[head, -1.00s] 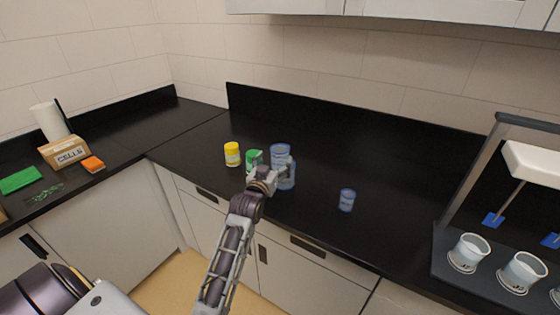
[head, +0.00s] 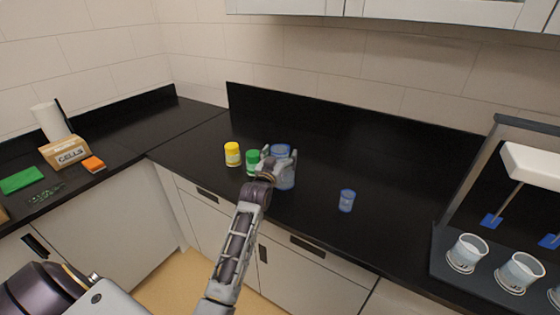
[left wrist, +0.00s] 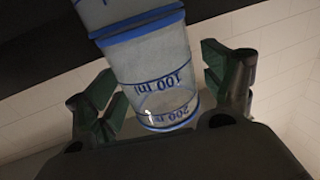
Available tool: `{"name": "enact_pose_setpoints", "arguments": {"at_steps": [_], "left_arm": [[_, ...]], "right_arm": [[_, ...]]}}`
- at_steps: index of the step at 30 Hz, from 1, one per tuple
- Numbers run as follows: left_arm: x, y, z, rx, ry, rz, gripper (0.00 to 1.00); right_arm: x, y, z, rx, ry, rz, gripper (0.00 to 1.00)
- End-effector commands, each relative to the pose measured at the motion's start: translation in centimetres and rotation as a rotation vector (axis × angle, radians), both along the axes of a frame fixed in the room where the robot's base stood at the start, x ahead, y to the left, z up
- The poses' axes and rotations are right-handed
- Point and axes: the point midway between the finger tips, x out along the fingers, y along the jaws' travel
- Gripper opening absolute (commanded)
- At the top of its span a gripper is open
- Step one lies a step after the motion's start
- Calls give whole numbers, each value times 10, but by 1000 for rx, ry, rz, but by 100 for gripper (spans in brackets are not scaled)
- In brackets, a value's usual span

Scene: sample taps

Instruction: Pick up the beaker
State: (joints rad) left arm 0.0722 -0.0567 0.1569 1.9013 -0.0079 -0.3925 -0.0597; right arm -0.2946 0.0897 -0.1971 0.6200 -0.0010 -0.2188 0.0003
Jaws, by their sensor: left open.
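The beaker (head: 286,181) is clear with blue markings and stands on the black counter, partly hidden behind my left gripper (head: 279,162). In the left wrist view the beaker (left wrist: 160,75) shows a blue rim and 100 ml and 200 ml marks. It lies between the two spread fingers of my left gripper (left wrist: 160,80), with gaps visible on both sides. The gripper is open. Another clear, blue-edged shape shows past the beaker's rim; I cannot tell what it is. My right gripper is not in view.
A green-labelled jar (head: 252,162) stands close left of the gripper, with a yellow jar (head: 232,154) beyond it. A small blue cup (head: 347,201) stands to the right. A rack with white cups (head: 467,253) is at far right.

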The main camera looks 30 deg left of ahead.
Motion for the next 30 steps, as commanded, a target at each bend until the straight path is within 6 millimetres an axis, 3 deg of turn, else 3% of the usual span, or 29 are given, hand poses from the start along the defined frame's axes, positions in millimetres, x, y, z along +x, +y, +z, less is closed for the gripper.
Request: {"name": "enact_pose_setpoints", "arguments": {"at_steps": [12, 22, 30], "left_arm": [[0, 0, 0, 0, 0, 0, 81], [0, 0, 0, 0, 0, 0, 39], [0, 0, 0, 0, 0, 0, 35]], "right_arm": [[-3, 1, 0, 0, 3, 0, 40], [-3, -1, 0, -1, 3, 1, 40], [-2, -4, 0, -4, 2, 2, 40]]}}
